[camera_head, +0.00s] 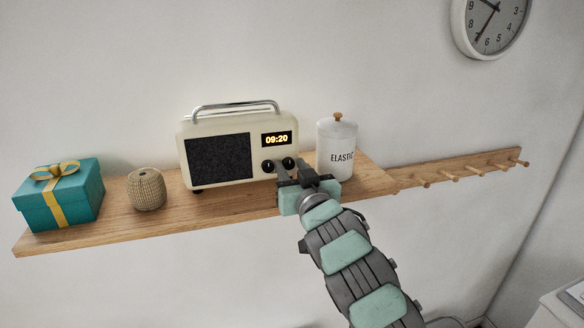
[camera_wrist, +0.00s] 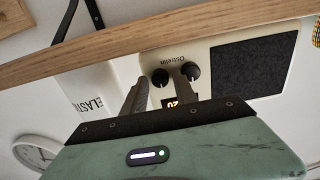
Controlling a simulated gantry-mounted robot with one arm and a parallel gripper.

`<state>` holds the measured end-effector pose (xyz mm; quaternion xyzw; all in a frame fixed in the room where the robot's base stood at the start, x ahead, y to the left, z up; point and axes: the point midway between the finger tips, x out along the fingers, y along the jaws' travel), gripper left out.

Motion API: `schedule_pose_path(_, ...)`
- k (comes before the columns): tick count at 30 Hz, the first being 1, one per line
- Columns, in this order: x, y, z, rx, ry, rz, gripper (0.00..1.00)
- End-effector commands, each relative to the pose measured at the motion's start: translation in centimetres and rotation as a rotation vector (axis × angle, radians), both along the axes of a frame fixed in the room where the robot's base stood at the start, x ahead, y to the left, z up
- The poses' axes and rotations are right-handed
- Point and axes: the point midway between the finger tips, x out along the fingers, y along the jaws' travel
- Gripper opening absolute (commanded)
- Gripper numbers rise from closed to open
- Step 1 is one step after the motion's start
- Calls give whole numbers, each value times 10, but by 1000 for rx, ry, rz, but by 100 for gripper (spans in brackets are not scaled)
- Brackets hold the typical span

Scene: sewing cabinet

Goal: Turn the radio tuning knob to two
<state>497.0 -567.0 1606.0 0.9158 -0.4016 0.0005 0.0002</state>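The cream radio (camera_head: 232,122) stands on the wooden shelf, with a dark speaker grille, a lit display reading 09:20 and two black knobs below it. The left knob (camera_head: 267,166) shows clear of my gripper. My gripper (camera_head: 291,167) is in front of the right knob (camera_head: 289,162), with its two fingers apart, one to each side of that knob. The wrist view is upside down; there the fingers (camera_wrist: 162,80) stand to either side of the same knob (camera_wrist: 160,77), and the other knob (camera_wrist: 190,72) is partly behind one finger. I cannot tell whether the fingers touch the knob. Knob markings are not legible.
A white ELASTIC jar (camera_head: 337,148) stands close to the radio's right, near my gripper. A twine ball (camera_head: 146,189) and a teal gift box (camera_head: 59,194) are on the left of the shelf (camera_head: 225,205). A peg rail (camera_head: 450,172) extends right. A clock (camera_head: 490,25) hangs above.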

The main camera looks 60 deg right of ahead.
Motion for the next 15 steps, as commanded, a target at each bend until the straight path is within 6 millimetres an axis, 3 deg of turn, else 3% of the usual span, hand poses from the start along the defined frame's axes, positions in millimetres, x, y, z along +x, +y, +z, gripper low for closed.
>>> schedule_pose_path(3, 0, 0, 0, 0, 0, 0, 34)
schedule_pose_path(15, 0, 0, 0, 1, 0, 0, 1)
